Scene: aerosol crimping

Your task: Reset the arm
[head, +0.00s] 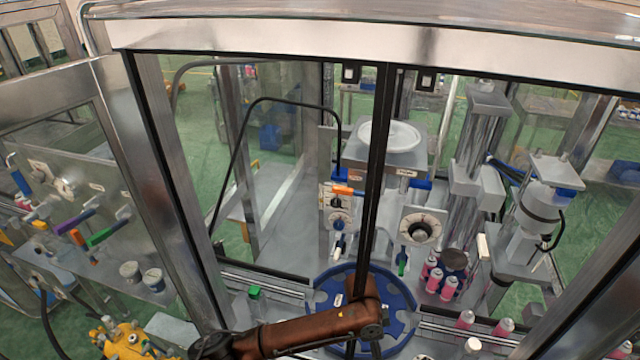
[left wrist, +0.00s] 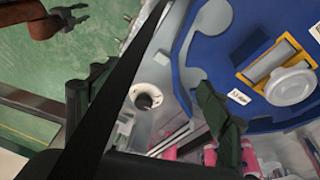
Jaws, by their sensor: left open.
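My left arm (head: 300,330) is brown and comes in from the lower left of the head view, bending down above the round blue turntable (head: 403,300). My left gripper (head: 362,347) shows at the bottom edge there, partly cut off. In the left wrist view my left gripper (left wrist: 150,115) has its dark fingers wide apart, with nothing held between them. The blue turntable also fills the upper right of that view (left wrist: 215,60), with a yellow-framed fixture (left wrist: 270,62) on it.
A metal-framed glass enclosure surrounds the station, with a dark upright bar (head: 378,180) close to my left arm. Several pink cans (head: 449,288) stand right of the turntable. A control panel (head: 80,215) is at left, with a yellow device (head: 125,340) below it.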

